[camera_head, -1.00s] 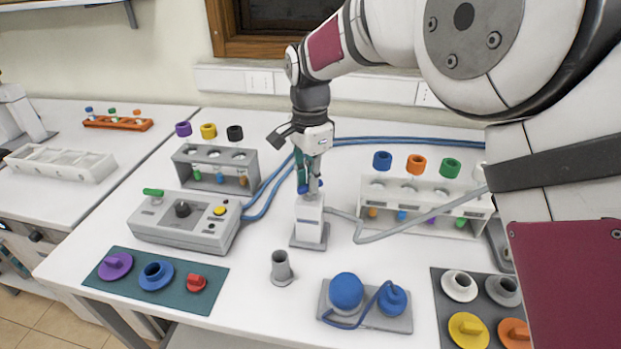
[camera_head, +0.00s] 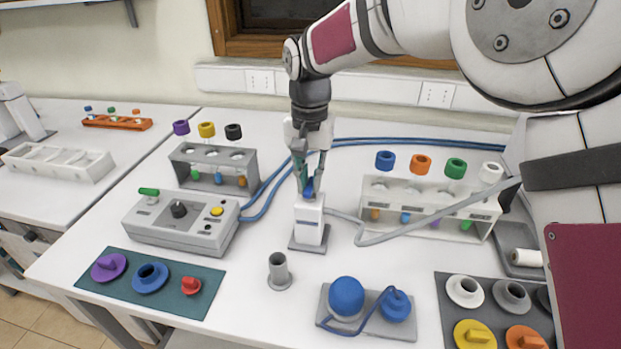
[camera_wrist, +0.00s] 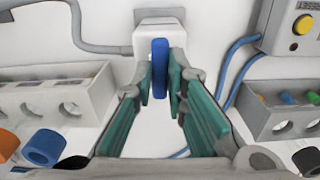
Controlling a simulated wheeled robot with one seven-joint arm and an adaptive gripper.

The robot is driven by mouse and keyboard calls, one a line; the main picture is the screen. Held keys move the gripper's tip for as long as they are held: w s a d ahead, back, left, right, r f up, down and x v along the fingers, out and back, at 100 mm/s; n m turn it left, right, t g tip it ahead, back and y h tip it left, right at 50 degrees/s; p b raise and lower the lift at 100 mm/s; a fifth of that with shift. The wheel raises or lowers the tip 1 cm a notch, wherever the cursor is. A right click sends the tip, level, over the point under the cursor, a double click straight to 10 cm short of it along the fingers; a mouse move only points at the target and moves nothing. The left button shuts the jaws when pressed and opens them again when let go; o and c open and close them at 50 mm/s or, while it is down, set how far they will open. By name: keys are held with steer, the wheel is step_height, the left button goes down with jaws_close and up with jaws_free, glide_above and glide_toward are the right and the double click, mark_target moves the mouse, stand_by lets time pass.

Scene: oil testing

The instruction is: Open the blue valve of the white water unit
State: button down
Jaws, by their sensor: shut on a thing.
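The white water unit (camera_head: 310,222) stands upright on a grey base in the middle of the table. Its blue valve (camera_head: 309,188) is on its top and partly hidden by the fingers. In the wrist view the blue valve (camera_wrist: 160,68) shows as an upright narrow blue piece against the white unit (camera_wrist: 158,35). My gripper (camera_head: 309,180) points down over the unit, with its green-padded fingers on both sides of the valve. In the wrist view my gripper (camera_wrist: 161,85) is shut on the valve.
A grey control box (camera_head: 182,222) stands left of the unit. A white rack (camera_head: 425,210) with coloured caps is at right, and a grey rack (camera_head: 213,165) is behind left. A grey hose (camera_head: 420,230) runs right from the unit. A small grey cylinder (camera_head: 279,270) stands in front.

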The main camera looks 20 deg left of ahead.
mark_target(310, 184)
steer(key=shift+n, duration=0.4)
steer(key=c, duration=1.6)
jaws_free()
step_height(310, 184, up, 12)
